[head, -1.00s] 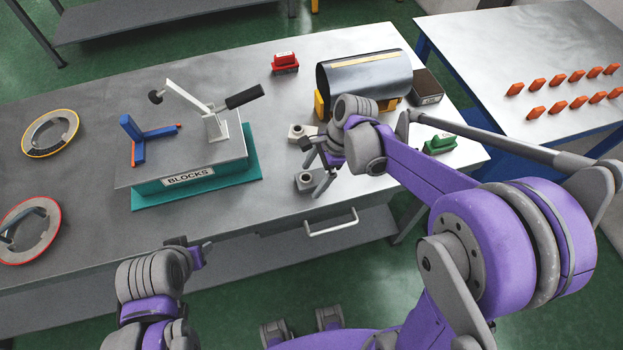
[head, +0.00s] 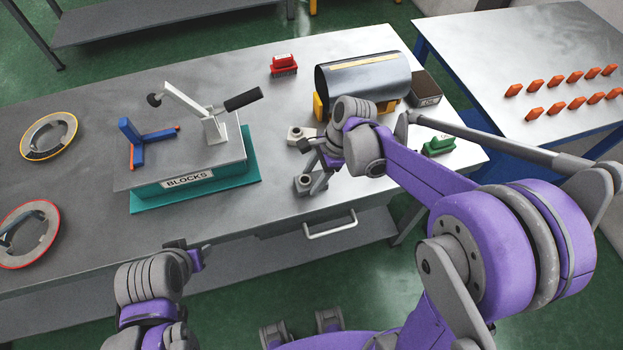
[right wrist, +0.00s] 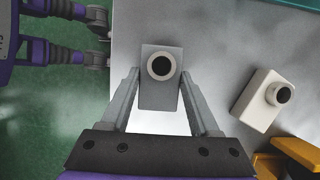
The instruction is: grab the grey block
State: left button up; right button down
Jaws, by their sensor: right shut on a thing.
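The grey block (head: 303,184) is at the front edge of the metal table in the head view, partly covered by my right gripper (head: 312,175). In the right wrist view the grey block (right wrist: 160,92) has a round collar with a dark hole on top. It sits between the two fingertips of my right gripper (right wrist: 160,82), which are shut on its sides. I cannot tell whether it is clear of the tabletop. My left gripper (head: 190,254) is in front of the table, small and partly hidden, with its jaws unclear.
A pale block (right wrist: 262,98) stands close by, beyond the grey one. A black cylinder on yellow supports (head: 362,82) lies behind my right arm. A green item (head: 438,145) is to the right. The BLOCKS stand with a lever (head: 190,176) is to the left.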

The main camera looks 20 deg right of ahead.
aim_at(313, 180)
jog(key=shift+r, duration=0.15)
notch_tip(313, 180, up, 10)
jog(key=shift+p, duration=0.3)
